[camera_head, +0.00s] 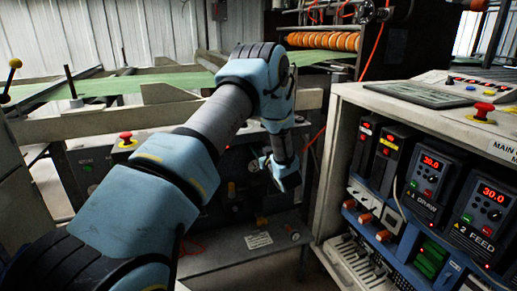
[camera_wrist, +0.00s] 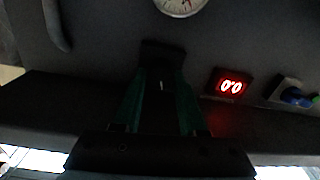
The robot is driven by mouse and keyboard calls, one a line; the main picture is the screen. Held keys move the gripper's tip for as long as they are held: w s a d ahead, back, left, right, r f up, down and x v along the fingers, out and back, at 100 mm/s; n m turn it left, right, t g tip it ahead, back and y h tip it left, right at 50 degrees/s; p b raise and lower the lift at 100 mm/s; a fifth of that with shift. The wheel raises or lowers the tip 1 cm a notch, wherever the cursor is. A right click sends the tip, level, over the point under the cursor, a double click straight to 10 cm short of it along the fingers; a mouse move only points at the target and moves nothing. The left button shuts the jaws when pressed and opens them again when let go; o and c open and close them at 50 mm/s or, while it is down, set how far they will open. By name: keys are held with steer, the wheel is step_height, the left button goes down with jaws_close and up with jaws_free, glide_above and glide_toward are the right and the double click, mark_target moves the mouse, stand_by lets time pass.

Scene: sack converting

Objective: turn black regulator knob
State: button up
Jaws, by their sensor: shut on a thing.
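The black regulator knob (camera_wrist: 163,50) shows in the wrist view as a dark block at the ends of my gripper's green fingers. My gripper (camera_wrist: 162,82) is shut on it, one finger on each side. Part of the knob is hidden between the fingers, and the dim light hides any pointer mark. In the head view my gripper (camera_head: 268,166) reaches down to the dark machine panel at the centre. The knob cannot be made out there.
A round gauge (camera_wrist: 180,4) sits just beyond the knob, cut by the picture's edge. A control cabinet (camera_head: 335,130) stands right of my arm; a red emergency button (camera_head: 126,138) is left.

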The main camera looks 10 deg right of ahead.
jaws_close()
steer(key=shift+m, duration=0.4)
steer(key=m, duration=0.4)
steer(key=shift+d+m, duration=0.1)
steer(key=shift+m, duration=0.3)
steer(key=m+p, duration=0.1)
steer(key=m, duration=0.4)
steer(key=shift+m, duration=0.3)
steer(key=m+h, duration=0.1)
steer(key=m, duration=0.5)
steer(key=shift+f, duration=0.1)
steer(key=shift+f+m+p, duration=0.1)
steer(key=shift+m+p, duration=0.2)
steer(key=shift+m, duration=2.5)
